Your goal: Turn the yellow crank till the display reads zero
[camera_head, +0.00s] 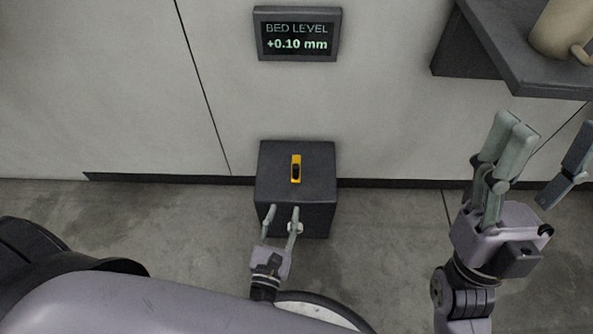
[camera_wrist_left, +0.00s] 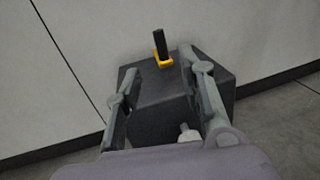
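The yellow crank (camera_head: 296,160) with its black handle sits on top of a dark box, and its handle stands up in the left wrist view (camera_wrist_left: 160,45). The display (camera_head: 297,35) on the wall reads "BED LEVEL +0.10 mm". My left gripper (camera_head: 281,208) is open, its fingers apart at the near side of the box, short of the crank and not touching it. In the left wrist view the crank shows beyond and between the fingers. My right gripper (camera_head: 516,123) is raised at the right, far from the crank; its fingers overlap in view, so its opening is unclear.
The dark box (camera_head: 272,178) stands on the floor near the wall. A dark shelf (camera_head: 480,40) with a beige vessel (camera_head: 565,28) is at the upper right. The floor on either side of the box is clear.

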